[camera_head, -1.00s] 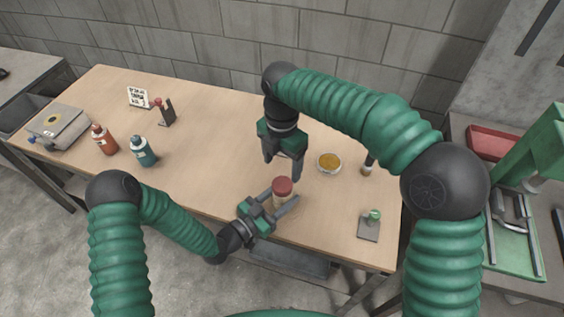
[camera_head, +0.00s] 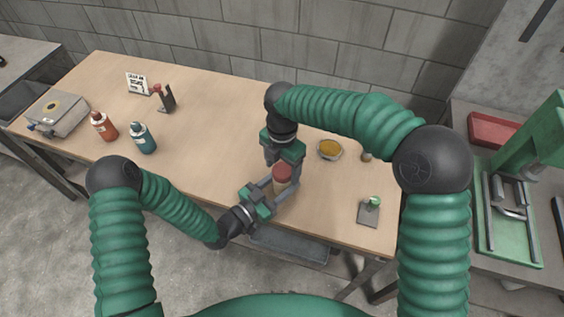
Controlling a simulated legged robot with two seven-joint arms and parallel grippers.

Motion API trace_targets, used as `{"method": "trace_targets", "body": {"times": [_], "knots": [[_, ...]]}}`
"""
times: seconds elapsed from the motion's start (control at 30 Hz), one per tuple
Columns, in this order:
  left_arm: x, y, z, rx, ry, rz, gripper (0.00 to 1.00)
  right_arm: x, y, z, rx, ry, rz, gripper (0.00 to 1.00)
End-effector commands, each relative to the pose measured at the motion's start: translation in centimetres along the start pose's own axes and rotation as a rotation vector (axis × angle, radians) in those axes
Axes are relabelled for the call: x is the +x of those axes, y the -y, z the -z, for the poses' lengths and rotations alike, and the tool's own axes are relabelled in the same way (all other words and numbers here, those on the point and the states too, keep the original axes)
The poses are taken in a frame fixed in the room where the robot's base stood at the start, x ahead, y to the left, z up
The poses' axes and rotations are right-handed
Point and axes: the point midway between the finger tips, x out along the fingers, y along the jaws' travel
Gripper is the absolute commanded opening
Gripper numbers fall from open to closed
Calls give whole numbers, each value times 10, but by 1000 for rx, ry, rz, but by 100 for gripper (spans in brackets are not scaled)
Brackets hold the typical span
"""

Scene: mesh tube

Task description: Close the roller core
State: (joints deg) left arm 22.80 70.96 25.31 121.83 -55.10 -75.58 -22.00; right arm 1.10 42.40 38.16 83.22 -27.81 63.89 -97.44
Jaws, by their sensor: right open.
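The roller core seems to be the small upright container with a dark red cap (camera_head: 282,172) and a pale body (camera_head: 279,187), near the table's front edge. My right gripper (camera_head: 283,176) is above it, pointing down, open, with its fingers beside the cap. Whether they touch the cap cannot be told. My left gripper (camera_head: 276,193) comes in low from the left, with its fingers on either side of the pale body. Whether it is shut on the body cannot be told. The fingers hide part of the body.
On the wooden table (camera_head: 215,130), a bowl with orange contents (camera_head: 329,149) stands right of my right gripper. A small plate with a green-topped piece (camera_head: 369,211) lies at the front right. Orange (camera_head: 104,126) and teal (camera_head: 143,138) bottles stand left. The table's middle left is clear.

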Motion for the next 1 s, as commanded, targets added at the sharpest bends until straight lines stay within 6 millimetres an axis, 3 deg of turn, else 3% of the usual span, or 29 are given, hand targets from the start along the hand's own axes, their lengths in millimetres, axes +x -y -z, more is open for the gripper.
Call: {"method": "trace_targets", "body": {"times": [0.13,0.63,0.77,0.87,1.0], "knots": [[0,0,-1,-1,2,0,0,0,0,0,0,0,0,71],[0,-1,-1,0,1,-2,0,0,-1,0,0,0,-2,6],[0,-1,-1,0,1,-2,0,-1,-1,0,32,1,-2,4],[0,-1,0,0,1,-2,0,-1,-1,1,191,2,-2,4],[0,-1,0,0,1,-3,0,-1,-2,1,638,3,-3,4]]}}
